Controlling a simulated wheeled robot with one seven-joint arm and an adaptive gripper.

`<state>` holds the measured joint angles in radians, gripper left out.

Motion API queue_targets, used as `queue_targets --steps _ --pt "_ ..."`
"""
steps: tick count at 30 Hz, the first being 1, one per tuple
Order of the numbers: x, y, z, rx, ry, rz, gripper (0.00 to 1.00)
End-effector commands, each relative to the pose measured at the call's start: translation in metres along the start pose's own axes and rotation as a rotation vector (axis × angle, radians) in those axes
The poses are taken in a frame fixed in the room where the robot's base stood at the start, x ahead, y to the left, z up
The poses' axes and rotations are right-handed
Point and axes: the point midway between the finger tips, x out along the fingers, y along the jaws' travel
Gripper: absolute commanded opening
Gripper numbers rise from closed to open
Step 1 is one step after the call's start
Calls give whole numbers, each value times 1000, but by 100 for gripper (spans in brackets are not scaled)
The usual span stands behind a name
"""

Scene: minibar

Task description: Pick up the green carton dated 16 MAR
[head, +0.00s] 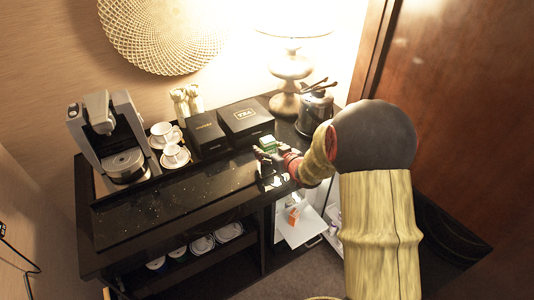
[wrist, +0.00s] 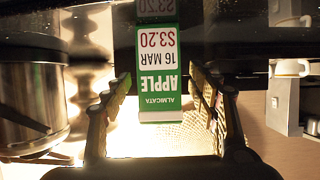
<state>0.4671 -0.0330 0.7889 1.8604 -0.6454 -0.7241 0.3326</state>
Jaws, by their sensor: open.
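The green and white carton (wrist: 158,70) hangs upside down in the wrist view, with APPLE, 16 MAR and $3.20 readable on its label. In the head view, the green carton (head: 267,143) stands on the dark counter, its lower part partly hidden by my gripper (head: 280,163). My gripper also shows in the wrist view (wrist: 161,78), open, with one finger on each side of the carton and a gap to both. The carton is in line with the space between the fingers; I cannot tell how deep between them it is.
The black tea box (head: 245,118) stands just behind the carton on the counter (head: 150,215). A metal bucket (head: 314,110) and lamp (head: 290,75) are at back right. Cups (head: 175,155) and a coffee machine (head: 110,135) are left. An orange carton (head: 293,216) is below in the open compartment.

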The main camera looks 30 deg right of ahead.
Motion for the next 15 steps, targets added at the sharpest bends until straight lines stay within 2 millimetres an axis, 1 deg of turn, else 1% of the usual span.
queue_targets --steps 1,3,10,15 --pt "5 0 1 -1 0 -1 59" --pt "8 0 0 -1 0 0 59" --pt "9 0 -1 0 0 1 59" --pt "9 0 -1 0 0 1 50"
